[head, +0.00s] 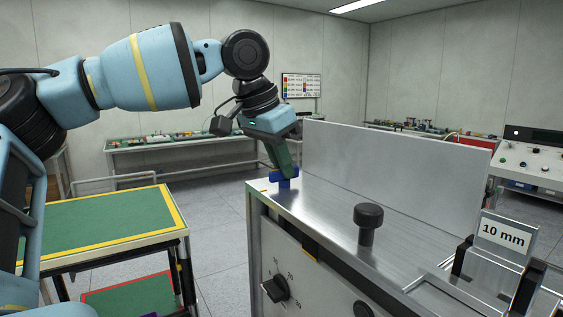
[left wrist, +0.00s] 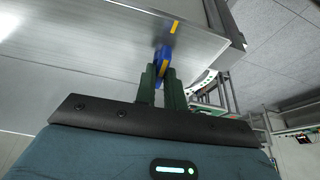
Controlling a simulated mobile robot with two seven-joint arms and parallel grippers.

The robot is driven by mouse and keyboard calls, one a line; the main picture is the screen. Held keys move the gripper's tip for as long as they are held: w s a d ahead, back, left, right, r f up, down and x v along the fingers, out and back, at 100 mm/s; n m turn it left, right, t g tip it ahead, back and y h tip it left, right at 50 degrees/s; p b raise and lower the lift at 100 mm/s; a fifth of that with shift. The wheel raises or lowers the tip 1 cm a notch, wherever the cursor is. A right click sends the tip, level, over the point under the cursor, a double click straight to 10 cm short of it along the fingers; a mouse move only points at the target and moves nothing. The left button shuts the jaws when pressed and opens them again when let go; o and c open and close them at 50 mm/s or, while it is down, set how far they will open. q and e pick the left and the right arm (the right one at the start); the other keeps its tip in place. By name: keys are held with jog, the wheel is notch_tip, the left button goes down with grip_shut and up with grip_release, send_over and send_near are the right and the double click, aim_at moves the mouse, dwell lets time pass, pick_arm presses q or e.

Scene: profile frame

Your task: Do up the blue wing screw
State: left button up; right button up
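The blue wing screw (head: 284,178) stands upright at the far left corner of the metal-topped fixture (head: 325,205). My left gripper (head: 281,166) reaches down to it from above. In the left wrist view, the wing screw (left wrist: 164,57) shows a yellow mark and sits between the two dark green fingertips (left wrist: 162,74). The fingers look closed on its wing, with no clear gap on either side. The screw's lower part and thread are hidden. My right gripper is in neither view.
A grey upright plate (head: 390,165) stands along the fixture's back. A black knob on a post (head: 367,222) and a "10 mm" sign (head: 503,236) are to the right. A green-topped table (head: 100,225) stands at left, with floor between.

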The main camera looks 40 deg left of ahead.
pick_arm(q)
jog(key=o, duration=0.5)
jog(key=shift+c, duration=0.2)
jog(key=v, duration=0.7)
jog(key=shift+s+r, duration=0.2)
jog(key=shift+r, duration=0.2)
jog(key=shift+f, duration=0.1)
